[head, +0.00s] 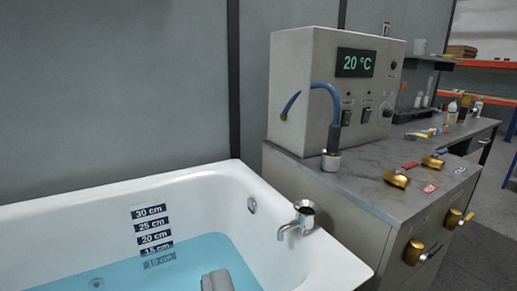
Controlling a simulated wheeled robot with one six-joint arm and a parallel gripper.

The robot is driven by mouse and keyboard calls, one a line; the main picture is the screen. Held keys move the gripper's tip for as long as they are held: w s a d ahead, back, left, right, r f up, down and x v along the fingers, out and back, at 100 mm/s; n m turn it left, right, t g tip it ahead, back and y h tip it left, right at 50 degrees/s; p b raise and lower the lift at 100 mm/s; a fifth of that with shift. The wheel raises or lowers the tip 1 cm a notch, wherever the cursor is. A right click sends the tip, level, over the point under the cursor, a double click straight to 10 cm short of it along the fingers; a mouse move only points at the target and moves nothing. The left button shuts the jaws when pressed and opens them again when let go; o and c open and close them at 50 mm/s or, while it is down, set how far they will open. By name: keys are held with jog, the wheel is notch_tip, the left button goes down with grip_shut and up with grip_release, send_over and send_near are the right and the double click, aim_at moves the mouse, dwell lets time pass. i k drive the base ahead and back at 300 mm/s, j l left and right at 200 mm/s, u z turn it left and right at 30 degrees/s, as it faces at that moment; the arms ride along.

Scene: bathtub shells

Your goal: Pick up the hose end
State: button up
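A blue hose (326,87) arcs in front of the grey control box. Its dark end piece (335,138) points down into a small metal cup (331,160) at the counter's near left edge. It looks upright; how deep it sits in the cup is hidden. A separate-looking curved blue piece (290,104) shows on the box's left side; I cannot tell whether it joins the hose. My gripper is not recognisable in view.
The control box (295,65) reads 20 °C and stands on the counter (376,178). A white bathtub (215,180) with blue water and a tap (298,220) lies in front. Brass valves (397,179) sit to the right. A grey object (217,281) shows at the bottom edge.

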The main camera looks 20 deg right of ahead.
aim_at(334, 128)
jog(key=l, duration=0.25)
jog(key=i+l, duration=0.1)
jog(key=l, duration=0.25)
jog(key=l+z, duration=0.1)
jog(key=l, duration=0.3)
jog(key=i+l, duration=0.15)
jog(key=l, duration=0.2)
jog(key=i+l+z, duration=0.15)
jog(key=i+l, duration=0.2)
jog(key=i, duration=0.15)
